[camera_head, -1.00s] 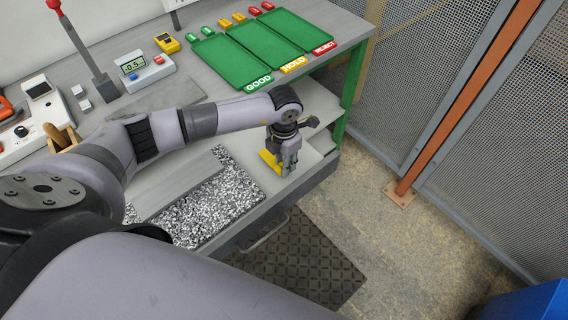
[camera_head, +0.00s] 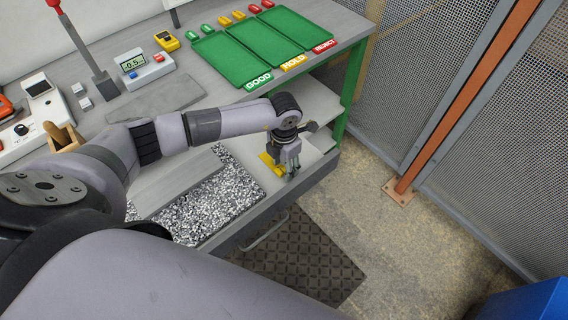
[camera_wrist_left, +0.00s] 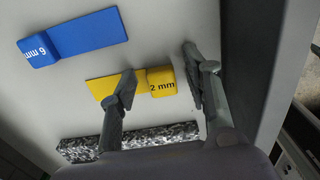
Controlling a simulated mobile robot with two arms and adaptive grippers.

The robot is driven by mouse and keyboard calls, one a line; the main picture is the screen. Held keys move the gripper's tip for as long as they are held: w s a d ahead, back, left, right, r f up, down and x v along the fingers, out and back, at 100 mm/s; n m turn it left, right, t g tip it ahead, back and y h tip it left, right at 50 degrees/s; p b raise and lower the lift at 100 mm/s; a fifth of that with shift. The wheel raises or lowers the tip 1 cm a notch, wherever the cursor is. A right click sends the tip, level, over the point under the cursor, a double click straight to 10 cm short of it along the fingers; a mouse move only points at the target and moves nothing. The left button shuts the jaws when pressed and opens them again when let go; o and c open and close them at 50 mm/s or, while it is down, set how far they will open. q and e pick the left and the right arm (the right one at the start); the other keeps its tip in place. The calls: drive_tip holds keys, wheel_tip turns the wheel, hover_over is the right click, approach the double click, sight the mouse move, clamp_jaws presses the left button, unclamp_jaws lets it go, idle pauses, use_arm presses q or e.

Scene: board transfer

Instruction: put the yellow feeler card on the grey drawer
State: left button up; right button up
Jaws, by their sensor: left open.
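The yellow feeler card (camera_wrist_left: 162,82), marked "2 mm" on its raised end block, lies on a light-grey surface in the left wrist view. In the head view the card (camera_head: 268,163) shows partly behind my left gripper (camera_head: 291,174). The gripper is open. In the wrist view its two fingers (camera_wrist_left: 160,78) stand apart on either side of the card's block, with a clear gap on the right. A grey drawer front (camera_head: 318,172) with a handle runs along the front of that surface. My right gripper is not in view.
A blue card (camera_wrist_left: 75,37) marked "6 mm" lies beside the yellow one. A speckled slab (camera_head: 212,205) lies left of the gripper. Green trays (camera_head: 230,62), a gauge display (camera_head: 145,68) and a red-topped stand (camera_head: 85,45) occupy the bench.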

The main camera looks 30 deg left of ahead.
use_arm(q)
drive_tip(key=shift+r, duration=0.3)
drive_tip(key=shift+w+r, duration=0.1)
drive_tip(key=shift+r, duration=0.2)
wheel_tip(320, 180, up, 11)
drive_tip(key=b, duration=0.1)
drive_tip(key=shift+b, duration=0.35)
